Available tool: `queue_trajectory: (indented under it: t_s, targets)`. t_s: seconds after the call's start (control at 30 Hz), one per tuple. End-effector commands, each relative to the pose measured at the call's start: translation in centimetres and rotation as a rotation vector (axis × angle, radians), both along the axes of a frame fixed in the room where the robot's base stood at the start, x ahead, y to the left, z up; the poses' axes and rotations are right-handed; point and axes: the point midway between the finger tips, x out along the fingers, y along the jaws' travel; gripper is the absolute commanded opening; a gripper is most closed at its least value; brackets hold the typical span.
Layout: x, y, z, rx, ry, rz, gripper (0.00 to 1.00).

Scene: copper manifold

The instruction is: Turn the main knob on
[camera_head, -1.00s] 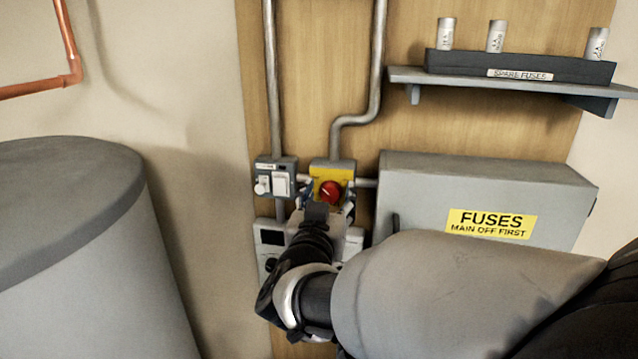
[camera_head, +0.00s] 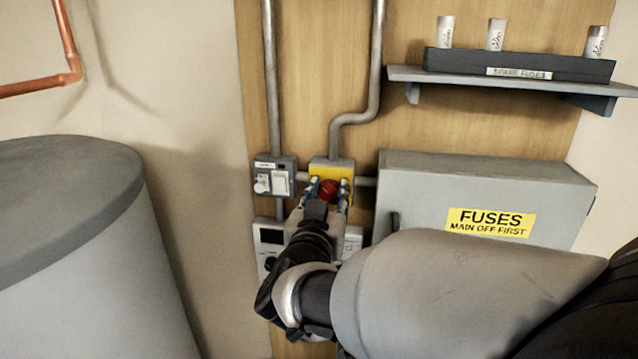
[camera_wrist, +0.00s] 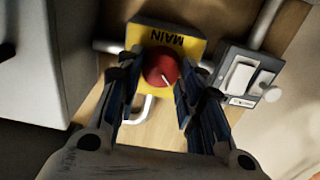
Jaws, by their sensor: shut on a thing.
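The main knob (camera_head: 328,188) is red and round, on a yellow switch box (camera_head: 331,171) on the wooden board. In the wrist view, the knob (camera_wrist: 161,68) has a white pointer line towards its lower right, and the yellow plate (camera_wrist: 193,47) reads MAIN upside down. My gripper (camera_head: 328,194) reaches the knob from below. In the wrist view, my gripper's fingers (camera_wrist: 158,90) stand on either side of the knob and are shut on it. The exact contact at the fingertips is partly hidden.
A grey switch (camera_head: 275,178) is close on the left. The grey FUSES box (camera_head: 480,195) stands right of the knob. A shelf (camera_head: 500,80) with spare fuses is above. A light-coloured unit (camera_head: 268,238) sits below, partly behind my arm. A grey tank (camera_head: 75,240) fills the lower left.

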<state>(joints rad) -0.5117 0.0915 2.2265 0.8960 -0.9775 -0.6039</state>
Motion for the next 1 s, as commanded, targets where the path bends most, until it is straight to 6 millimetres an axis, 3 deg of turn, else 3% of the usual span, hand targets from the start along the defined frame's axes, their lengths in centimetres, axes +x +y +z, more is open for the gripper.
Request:
queue_trajectory:
  t_s: [0.37,1.0]
  targets:
    - [-0.01,-0.08,-0.24,0.161,-0.035,0.0,0.11]
    - [-0.06,-0.33,-0.46,0.748,-0.148,0.0,0.11]
